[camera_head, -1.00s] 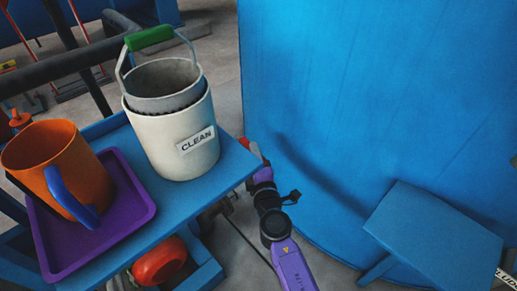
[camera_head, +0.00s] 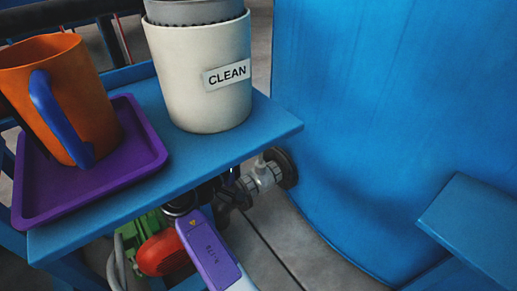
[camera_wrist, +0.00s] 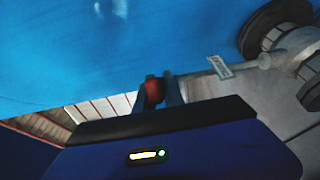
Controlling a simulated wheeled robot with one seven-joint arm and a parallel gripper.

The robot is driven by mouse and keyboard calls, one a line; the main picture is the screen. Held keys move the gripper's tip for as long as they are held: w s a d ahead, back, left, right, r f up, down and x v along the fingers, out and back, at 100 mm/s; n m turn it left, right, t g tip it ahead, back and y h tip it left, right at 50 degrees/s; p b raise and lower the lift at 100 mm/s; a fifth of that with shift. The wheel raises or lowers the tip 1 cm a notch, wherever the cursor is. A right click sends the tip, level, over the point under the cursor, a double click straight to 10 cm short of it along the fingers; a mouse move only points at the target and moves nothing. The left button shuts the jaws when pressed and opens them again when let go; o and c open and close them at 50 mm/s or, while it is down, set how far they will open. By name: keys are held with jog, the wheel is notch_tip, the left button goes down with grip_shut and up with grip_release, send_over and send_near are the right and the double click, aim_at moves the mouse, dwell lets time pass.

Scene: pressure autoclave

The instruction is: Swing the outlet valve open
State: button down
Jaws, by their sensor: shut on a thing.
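In the wrist view my gripper (camera_wrist: 161,91) is shut on the red grip (camera_wrist: 153,89) of the outlet valve's lever, with a dark finger on each side. In the head view the grey valve and pipe (camera_head: 262,178) show below the blue shelf, beside the big blue vessel. The shelf hides the fingers and the red grip there.
The blue shelf (camera_head: 270,122) overhangs my purple arm. It bears a purple tray (camera_head: 150,160), an orange mug (camera_head: 85,90) and a white CLEAN bucket (camera_head: 200,100). The blue vessel wall (camera_head: 390,110) stands right. A red round part (camera_head: 162,253) sits close left of my arm.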

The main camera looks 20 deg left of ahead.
jog(key=shift+a+f+m+g+h+b, duration=0.1)
jog(key=shift+a+m+g+h+b, duration=0.2)
jog(key=shift+a+m+h+b, duration=0.5)
jog(key=shift+d+n, duration=0.2)
jog(key=shift+n, duration=0.1)
jog(key=c, duration=1.4)
grip_release()
jog(key=shift+c, duration=0.2)
jog(key=shift+s, duration=0.1)
jog(key=p+v, duration=0.2)
jog(key=v, duration=0.5)
jog(key=shift+s, duration=0.35)
jog(key=shift+a, duration=0.1)
